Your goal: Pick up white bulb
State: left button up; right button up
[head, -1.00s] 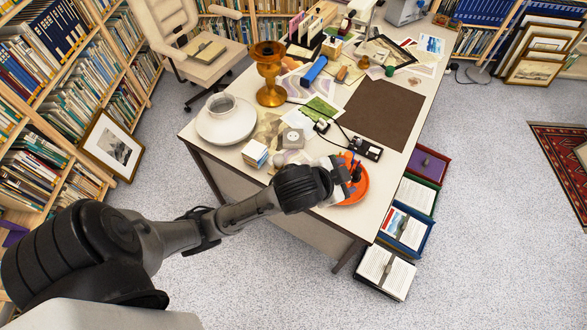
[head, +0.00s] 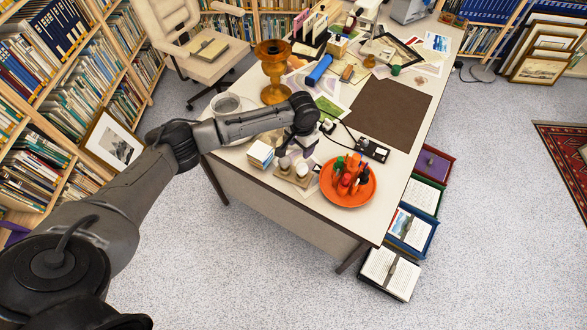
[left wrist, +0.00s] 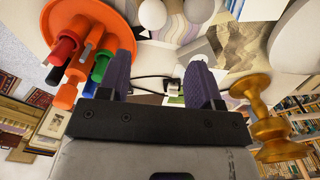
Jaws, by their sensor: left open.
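Two white bulbs stand side by side in a tan holder (head: 291,177) near the desk's front edge: the left white bulb (head: 285,163) and the right white bulb (head: 302,170). In the left wrist view two round white shapes, one of them a bulb (left wrist: 153,14), show at the top, beyond the fingers. My left gripper (head: 303,138) is over the desk just behind the bulbs, apart from them. In the left wrist view its two dark fingers (left wrist: 160,80) are spread, with nothing held between them. My right gripper is not in view.
An orange dish (head: 348,197) with pens stands right of the bulbs, and a small box stack (head: 261,154) left of them. My arm partly covers a white round object (head: 225,104).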

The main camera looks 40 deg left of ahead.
aim_at(302, 166)
pick_arm(q)
jog(key=shift+n, duration=0.6)
jog(key=f, duration=0.3)
jog(key=f+b, duration=0.1)
jog(key=f, duration=0.2)
jog(key=d+f, duration=0.1)
jog(key=f, duration=0.1)
jog(key=shift+f+b, duration=0.3)
jog(key=shift+f, duration=0.1)
notch_tip(302, 166, down, 5)
jog(key=shift+w+r+b, duration=0.1)
jog(key=shift+r+b, duration=0.05)
jog(key=shift+b, duration=0.35)
jog(key=shift+a, duration=0.1)
jog(key=c, duration=0.7)
jog(key=shift+o, duration=0.2)
